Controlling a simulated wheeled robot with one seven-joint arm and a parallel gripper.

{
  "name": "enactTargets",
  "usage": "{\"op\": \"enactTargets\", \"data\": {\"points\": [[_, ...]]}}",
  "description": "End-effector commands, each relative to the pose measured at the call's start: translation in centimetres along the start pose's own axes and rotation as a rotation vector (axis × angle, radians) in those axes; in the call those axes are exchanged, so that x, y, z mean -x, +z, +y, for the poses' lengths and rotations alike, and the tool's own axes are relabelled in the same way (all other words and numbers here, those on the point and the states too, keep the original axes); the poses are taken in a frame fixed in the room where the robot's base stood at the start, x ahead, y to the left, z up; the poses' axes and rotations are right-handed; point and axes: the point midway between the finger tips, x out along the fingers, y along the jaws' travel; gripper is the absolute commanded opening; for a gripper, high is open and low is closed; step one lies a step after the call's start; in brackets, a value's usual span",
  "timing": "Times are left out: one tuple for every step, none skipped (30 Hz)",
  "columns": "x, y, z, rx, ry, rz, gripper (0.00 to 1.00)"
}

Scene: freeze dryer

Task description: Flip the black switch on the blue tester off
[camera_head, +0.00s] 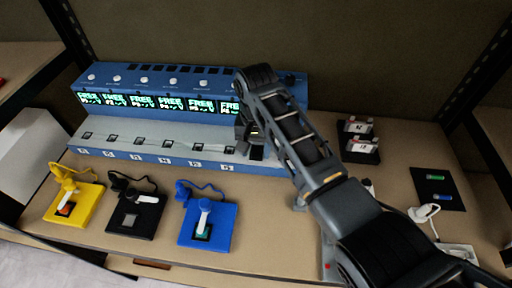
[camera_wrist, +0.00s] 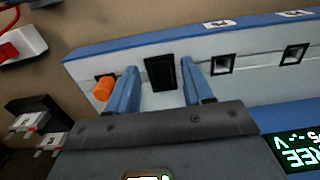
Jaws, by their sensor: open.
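The blue tester (camera_head: 130,128) stands along the back of the bench in the head view, with a row of lit displays and a pale sloped ledge of small square slots. My gripper (camera_head: 250,147) is over the right end of that ledge. In the wrist view my gripper (camera_wrist: 160,66) is open, with one finger on each side of the black switch (camera_wrist: 160,74). The switch sits in the ledge between the fingers; contact with either finger cannot be told. In the head view my arm and gripper mostly hide the switch.
An orange knob (camera_wrist: 103,88) sits just left of the left finger in the wrist view. Yellow (camera_head: 75,203), black (camera_head: 135,216) and blue (camera_head: 206,222) pads with cables lie in front of the tester. A black rack (camera_head: 361,150) stands to the right.

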Motion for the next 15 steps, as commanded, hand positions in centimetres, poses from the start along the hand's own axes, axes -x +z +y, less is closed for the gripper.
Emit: {"op": "enactTargets", "data": {"points": [[-0.31,0.01,0.01,0.000,0.000,0.000,0.51],[-0.44,0.02,0.02,0.000,0.000,0.000,0.51],[-0.56,0.02,0.02,0.000,0.001,0.000,0.51],[-0.62,0.02,0.02,0.000,0.001,0.000,0.51],[-0.64,0.02,0.02,0.000,0.000,0.000,0.51],[-0.66,0.01,0.01,0.000,0.000,0.000,0.51],[-0.66,0.01,0.01,0.000,0.000,0.000,0.51],[-0.65,0.01,0.01,0.000,0.000,0.000,0.51],[-0.65,0.01,0.01,0.000,0.000,0.000,0.51],[-0.64,0.01,0.01,0.000,0.000,0.000,0.51],[-0.64,0.01,0.01,0.000,0.000,0.000,0.50],[-0.63,0.00,0.01,0.000,0.000,0.000,0.46],[-0.63,0.00,0.01,0.000,0.000,0.000,0.43],[-0.63,0.00,0.01,0.000,0.000,0.001,0.41],[-0.62,0.00,0.01,0.000,0.000,0.001,0.37]]}}
